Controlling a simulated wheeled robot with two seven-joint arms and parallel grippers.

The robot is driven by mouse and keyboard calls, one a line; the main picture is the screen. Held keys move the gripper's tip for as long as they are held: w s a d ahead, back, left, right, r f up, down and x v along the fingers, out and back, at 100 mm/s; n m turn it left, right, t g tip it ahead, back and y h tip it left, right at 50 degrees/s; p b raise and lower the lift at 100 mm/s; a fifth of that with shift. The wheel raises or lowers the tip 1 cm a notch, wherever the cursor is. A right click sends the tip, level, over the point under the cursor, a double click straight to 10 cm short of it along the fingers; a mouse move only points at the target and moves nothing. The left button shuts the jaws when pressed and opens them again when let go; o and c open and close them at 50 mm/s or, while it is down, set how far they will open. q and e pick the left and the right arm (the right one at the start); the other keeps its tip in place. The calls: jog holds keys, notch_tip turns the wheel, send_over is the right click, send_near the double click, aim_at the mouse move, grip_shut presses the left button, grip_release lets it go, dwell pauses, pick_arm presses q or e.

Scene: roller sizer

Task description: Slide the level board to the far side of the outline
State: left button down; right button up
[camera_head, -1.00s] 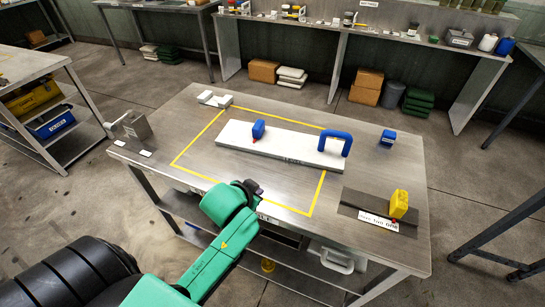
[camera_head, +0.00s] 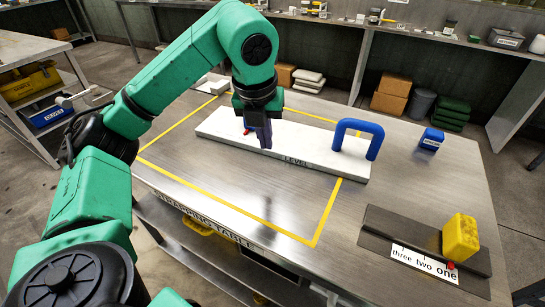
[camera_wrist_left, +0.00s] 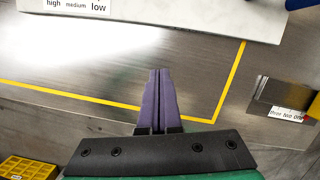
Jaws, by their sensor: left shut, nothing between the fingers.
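The level board (camera_head: 305,145) is a long white board marked LEVEL, with a blue arched handle (camera_head: 357,138) near its right end. It lies across the far part of the yellow outline (camera_head: 327,215), and its right end sticks out past the outline's right line. A small red pointer (camera_head: 246,132) shows on the board; the blue block behind it is hidden by my gripper. My left gripper (camera_head: 264,147) is shut and empty, pointing down at the board's near edge. In the left wrist view its purple fingers (camera_wrist_left: 158,85) appear short of the board (camera_wrist_left: 170,12), apart from it.
A yellow block (camera_head: 460,238) stands on a dark plate marked three two one at the front right. A small blue block (camera_head: 431,140) stands at the right. A white piece (camera_head: 212,84) lies at the back left. The table inside the outline's near part is bare.

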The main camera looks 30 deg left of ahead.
aim_at(266, 158)
pick_arm(q)
jog(key=shift+n+y, duration=0.3)
jog(key=x, duration=0.6)
jog(key=a+x, duration=0.1)
jog(key=x, duration=0.2)
jog(key=shift+s+a+f, duration=0.15)
jog(key=shift+s+f, duration=0.15)
jog(key=shift+s, duration=0.05)
jog(key=w, duration=0.1)
jog(key=w+a, duration=0.1)
jog(key=shift+w+r+p, duration=0.2)
jog(key=shift+w+p, duration=0.1)
jog(key=shift+w, duration=0.05)
jog(key=shift+w+a+f, duration=0.15)
jog(key=shift+w+a, duration=0.1)
jog(key=shift+w, duration=0.25)
